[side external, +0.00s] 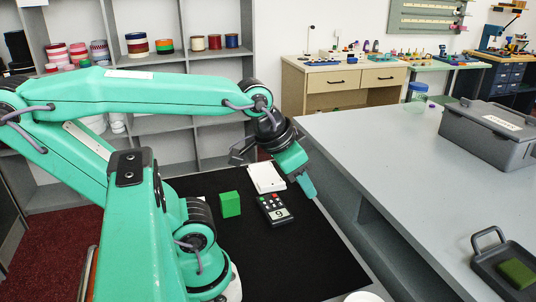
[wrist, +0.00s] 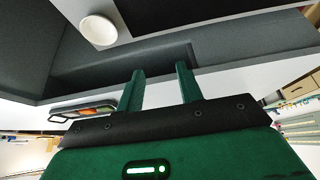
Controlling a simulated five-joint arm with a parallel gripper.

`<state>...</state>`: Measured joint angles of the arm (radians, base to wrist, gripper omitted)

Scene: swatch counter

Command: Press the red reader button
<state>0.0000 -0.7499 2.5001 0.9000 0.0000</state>
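The reader (side external: 276,211) is a small dark device with coloured keys and a pale display that shows a digit. It lies on the black mat (side external: 310,262) in the side view. A small red button (side external: 274,197) shows near its far end. My gripper (side external: 307,188) is above and to the right of the reader, apart from it, angled down toward the mat's right edge. In the wrist view my gripper's two green fingers (wrist: 160,68) stand apart with nothing between them. I cannot make out the reader in the wrist view.
The grey counter (side external: 400,160) on the right bears a lidded box (side external: 490,133) and a handled tray (side external: 490,262). A white round object (wrist: 98,30) shows in the wrist view.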

